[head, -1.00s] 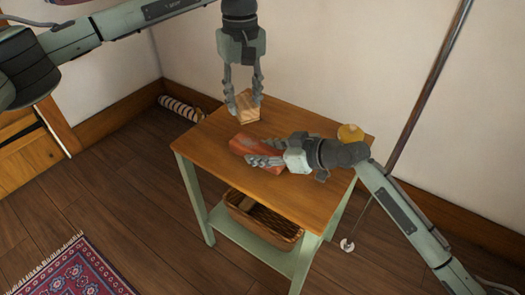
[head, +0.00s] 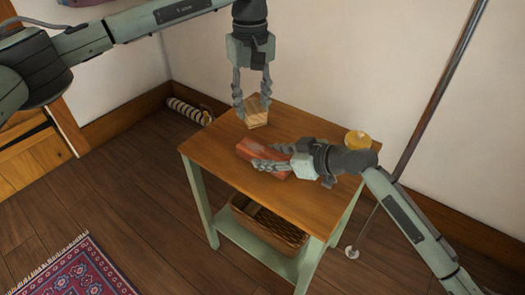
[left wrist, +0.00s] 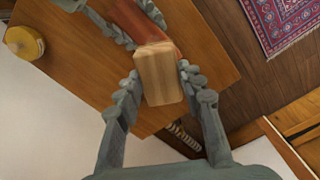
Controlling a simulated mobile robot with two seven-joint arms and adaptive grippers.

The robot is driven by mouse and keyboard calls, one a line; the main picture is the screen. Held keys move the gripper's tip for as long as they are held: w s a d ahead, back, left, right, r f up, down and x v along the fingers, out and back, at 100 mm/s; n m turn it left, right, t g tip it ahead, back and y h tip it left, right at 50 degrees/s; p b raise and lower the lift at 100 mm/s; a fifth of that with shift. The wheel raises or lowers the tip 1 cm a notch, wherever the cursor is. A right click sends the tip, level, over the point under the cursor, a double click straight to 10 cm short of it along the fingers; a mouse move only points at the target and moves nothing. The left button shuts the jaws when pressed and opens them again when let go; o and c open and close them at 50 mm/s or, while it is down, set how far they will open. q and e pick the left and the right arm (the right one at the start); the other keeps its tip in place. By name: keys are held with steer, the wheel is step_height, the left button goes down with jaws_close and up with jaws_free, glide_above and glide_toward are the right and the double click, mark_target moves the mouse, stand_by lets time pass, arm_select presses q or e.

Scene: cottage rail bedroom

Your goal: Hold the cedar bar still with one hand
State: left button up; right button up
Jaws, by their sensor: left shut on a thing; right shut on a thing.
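The reddish cedar bar (head: 254,149) lies on the small wooden table (head: 310,200). My right gripper (head: 268,158) reaches in from the right and is shut on the bar, with a finger along each side. My left gripper (head: 254,104) points down near the table's back left corner. It is shut on a pale wooden block (head: 257,114), behind the bar and apart from it in the head view. In the left wrist view, the block (left wrist: 158,75) overlaps the end of the bar (left wrist: 140,22). I cannot tell whether the block touches the table.
A yellow-topped jar (head: 358,140) stands at the table's back right, close to my right wrist. A wicker basket (head: 268,226) sits on the lower shelf. A slanted pole (head: 435,95) rises behind. The table's front left is clear.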

arm_select(q)
steer(key=m, duration=0.3)
steer(key=w+m, duration=0.1)
steer(key=m, duration=0.1)
steer(key=shift+d+f, duration=0.25)
steer(key=shift+d, duration=0.1)
steer(key=m, duration=0.4)
steer(key=shift+w+d+f, duration=0.25)
steer(key=shift+w+f, duration=0.05)
steer(key=shift+f, duration=2.7)
steer(key=shift+s+a+f, duration=0.2)
steer(key=shift+s+f, duration=0.05)
steer(key=shift+f, duration=0.4)
steer(key=shift+s+a+f, duration=0.2)
steer(key=shift+s+f, duration=0.05)
steer(key=shift+f, duration=0.4)
steer(key=shift+c, duration=0.4)
steer(key=shift+s+a, duration=0.45)
steer(key=shift+s, duration=0.2)
steer(key=shift+s+a, duration=0.45)
steer(key=shift+s, duration=0.15)
steer(key=shift+w+d, duration=0.7)
steer(key=shift+w, duration=0.2)
steer(key=shift+w+d, duration=0.65)
steer(key=shift+w, duration=0.2)
steer(key=shift+r, duration=4.15)
